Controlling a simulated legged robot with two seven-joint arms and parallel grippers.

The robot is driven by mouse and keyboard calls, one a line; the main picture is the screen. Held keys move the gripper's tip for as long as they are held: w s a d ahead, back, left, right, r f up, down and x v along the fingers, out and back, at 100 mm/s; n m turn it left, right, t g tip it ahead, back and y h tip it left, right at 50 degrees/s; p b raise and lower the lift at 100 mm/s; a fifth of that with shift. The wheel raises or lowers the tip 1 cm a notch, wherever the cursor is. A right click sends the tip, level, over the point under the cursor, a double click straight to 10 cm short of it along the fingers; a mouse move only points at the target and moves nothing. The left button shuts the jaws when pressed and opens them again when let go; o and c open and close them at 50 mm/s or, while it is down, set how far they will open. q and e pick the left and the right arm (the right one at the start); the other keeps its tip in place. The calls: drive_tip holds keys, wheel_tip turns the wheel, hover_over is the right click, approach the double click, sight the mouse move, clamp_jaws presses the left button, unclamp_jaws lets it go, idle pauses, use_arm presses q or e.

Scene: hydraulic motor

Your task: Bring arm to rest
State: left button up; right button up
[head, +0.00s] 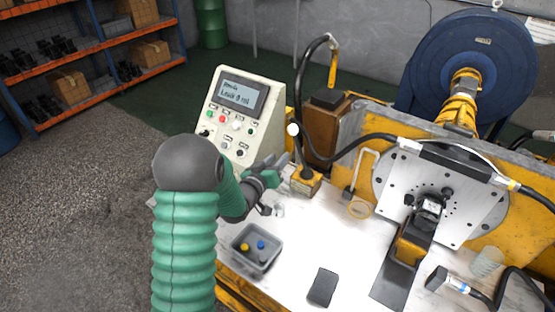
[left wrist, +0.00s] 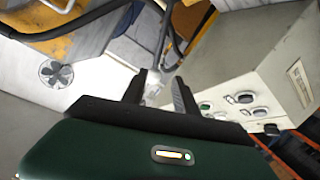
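My left arm comes in from the left in the head view, with a green ribbed sleeve. Whether a finger touches the lever cannot be told. My right gripper is in neither view.
A grey bin (head: 256,262) with yellow and blue pieces and a dark flat block (head: 322,287) sit on the white worktop (head: 290,290). A metal plate (head: 480,218) with a bracketed part, hoses and a large blue reel (head: 440,60) stand at right. Orange shelves (head: 105,92) are behind.

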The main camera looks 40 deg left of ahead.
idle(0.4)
use_arm(q)
drive_tip(key=s+d+m+g+h+p, duration=0.1)
drive_tip(key=s+d+m+g+p, duration=0.15)
drive_tip(key=s+d+g, duration=0.4)
drive_tip(key=s+d+m+g+h+p, duration=0.1)
drive_tip(key=s+d+m+p, duration=0.2)
drive_tip(key=d, duration=0.6)
drive_tip(key=s+d+g+p, duration=0.1)
drive_tip(key=s+d+g, duration=0.1)
drive_tip(key=s+d, duration=0.2)
drive_tip(key=s+d+m+g+h+p, duration=0.1)
drive_tip(key=s+d+g+p, duration=0.1)
drive_tip(key=s, duration=0.8)
drive_tip(key=shift+d+g, duration=0.85)
drive_tip(key=shift+d, duration=0.15)
drive_tip(key=shift+d+m, duration=0.1)
drive_tip(key=shift+m, duration=0.15)
drive_tip(key=shift+w+d, duration=0.1)
drive_tip(key=shift+d, duration=0.15)
drive_tip(key=shift+a, duration=0.25)
